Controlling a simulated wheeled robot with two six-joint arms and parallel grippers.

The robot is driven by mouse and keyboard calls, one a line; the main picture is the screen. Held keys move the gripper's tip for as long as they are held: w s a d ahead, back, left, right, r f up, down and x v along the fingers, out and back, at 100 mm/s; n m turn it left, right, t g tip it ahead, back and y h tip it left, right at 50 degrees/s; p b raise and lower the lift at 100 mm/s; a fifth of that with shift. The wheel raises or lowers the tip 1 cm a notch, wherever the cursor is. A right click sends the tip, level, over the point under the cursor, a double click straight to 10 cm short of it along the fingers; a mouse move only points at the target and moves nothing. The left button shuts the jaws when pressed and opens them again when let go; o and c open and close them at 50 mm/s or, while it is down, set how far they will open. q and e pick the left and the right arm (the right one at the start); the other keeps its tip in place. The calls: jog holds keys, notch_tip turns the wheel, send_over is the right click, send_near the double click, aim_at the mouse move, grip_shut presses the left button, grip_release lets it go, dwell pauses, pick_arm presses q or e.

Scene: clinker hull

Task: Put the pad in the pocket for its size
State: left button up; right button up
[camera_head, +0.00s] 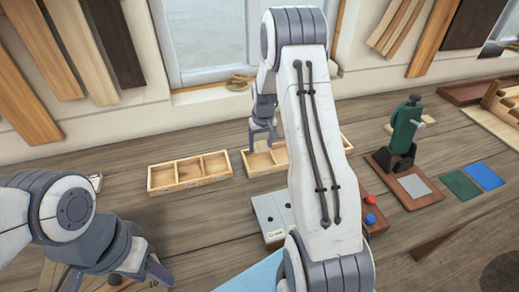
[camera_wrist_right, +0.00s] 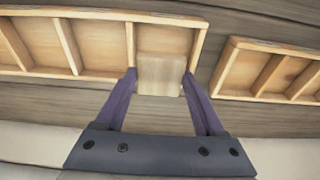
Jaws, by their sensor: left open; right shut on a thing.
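My right gripper (camera_head: 264,132) reaches down over the left end of the right-hand wooden tray (camera_head: 268,168). In the right wrist view its two fingers (camera_wrist_right: 160,82) are shut on a pale wood-coloured pad (camera_wrist_right: 160,72). The pad overlaps an end pocket of the tray (camera_wrist_right: 115,85) and its near wall. I cannot tell whether it is in the pocket or just above it. The pad is hidden or too small to make out in the head view. My left gripper (camera_head: 118,278) is open and empty at the lower left.
A second divided tray (camera_head: 190,173) stands to the left, across a small gap; it also shows in the wrist view (camera_wrist_right: 270,72). A grey panel (camera_head: 270,214), red and blue knobs (camera_head: 370,209) and a green clamp (camera_head: 404,130) are right of centre. My right arm hides part of the bench.

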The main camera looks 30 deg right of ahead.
aim_at(260, 148)
jog(key=shift+w+a+f, duration=0.15)
jog(key=shift+a, duration=0.05)
notch_tip(260, 148, down, 4)
jog(key=shift+r+p, duration=0.1)
jog(key=shift+p, duration=0.8)
jog(key=shift+f+b, duration=0.6)
jog(key=shift+f, duration=0.15)
jog(key=o, duration=1.4)
jog(key=shift+o, duration=0.2)
jog(key=shift+r, duration=0.1)
